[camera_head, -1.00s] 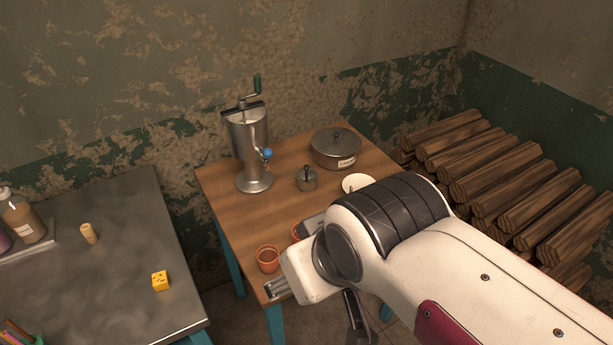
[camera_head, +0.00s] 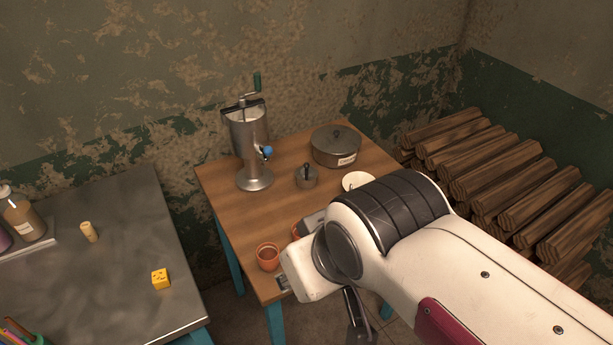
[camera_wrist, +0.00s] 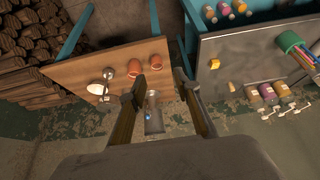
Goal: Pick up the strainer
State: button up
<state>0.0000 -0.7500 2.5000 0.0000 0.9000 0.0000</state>
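I cannot pick out the strainer with certainty. A shallow white round piece (camera_head: 357,181) lies on the wooden table, partly hidden by my arm; it also shows in the wrist view (camera_wrist: 95,88). Beside it in the wrist view is a small grey round item with a dark top (camera_wrist: 107,73), too small to identify. My gripper (camera_wrist: 160,84) is open and empty, its two fingers wide apart. In the head view my arm hides most of it and the front right of the table.
The wooden table (camera_head: 235,215) holds a metal crank machine (camera_head: 248,140), a lidded pot (camera_head: 336,147), a small lidded pot (camera_head: 306,177) and an orange cup (camera_head: 268,257), with another cup partly hidden. A grey table (camera_head: 100,270) stands left, stacked wood (camera_head: 500,180) right.

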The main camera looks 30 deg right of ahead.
jog(key=m+g+h, duration=0.2)
jog(key=m, duration=0.4)
send_over(307, 163)
jog(key=s+a, duration=0.1)
jog(key=s, duration=0.1)
notch_tip(307, 163, down, 14)
jog(key=shift+f, duration=0.1)
jog(key=shift+x, duration=1.35)
jog(key=shift+a, duration=0.1)
